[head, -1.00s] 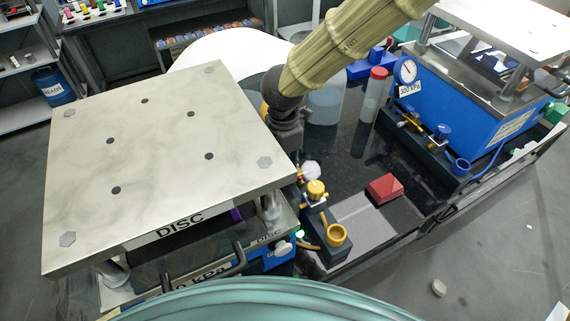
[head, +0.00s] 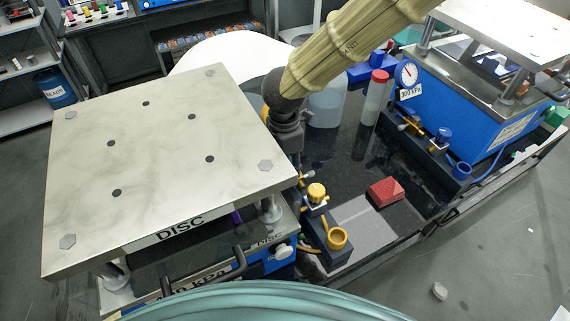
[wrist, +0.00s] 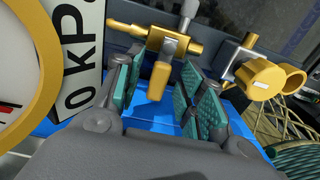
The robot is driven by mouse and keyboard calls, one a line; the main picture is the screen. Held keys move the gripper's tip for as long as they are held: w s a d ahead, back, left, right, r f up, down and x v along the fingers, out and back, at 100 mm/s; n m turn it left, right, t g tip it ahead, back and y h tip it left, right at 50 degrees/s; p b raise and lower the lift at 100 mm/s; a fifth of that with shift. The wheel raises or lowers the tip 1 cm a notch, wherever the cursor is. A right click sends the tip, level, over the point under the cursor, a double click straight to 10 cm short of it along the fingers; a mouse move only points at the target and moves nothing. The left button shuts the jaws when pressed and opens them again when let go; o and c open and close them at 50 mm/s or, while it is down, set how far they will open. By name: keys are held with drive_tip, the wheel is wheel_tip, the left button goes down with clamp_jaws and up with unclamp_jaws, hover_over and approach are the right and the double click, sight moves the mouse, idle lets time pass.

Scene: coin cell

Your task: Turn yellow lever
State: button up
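The yellow lever (wrist: 160,80) shows in the wrist view, hanging from a brass-coloured valve (wrist: 150,38) on the blue press. My gripper (wrist: 162,88) is open, with one teal-padded finger on each side of the lever. In the head view my arm reaches down behind the steel plate of the DISC press (head: 165,160). That plate hides my gripper and the lever there.
A yellow knob (wrist: 265,77) sits right of the valve, and a yellow-rimmed gauge (wrist: 20,75) is close at the left. In the head view a yellow cup (head: 337,238) and a red block (head: 385,192) lie to the right. A second blue press (head: 460,115) stands farther right.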

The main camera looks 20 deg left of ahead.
wheel_tip(320, 180, up, 12)
idle(0.6)
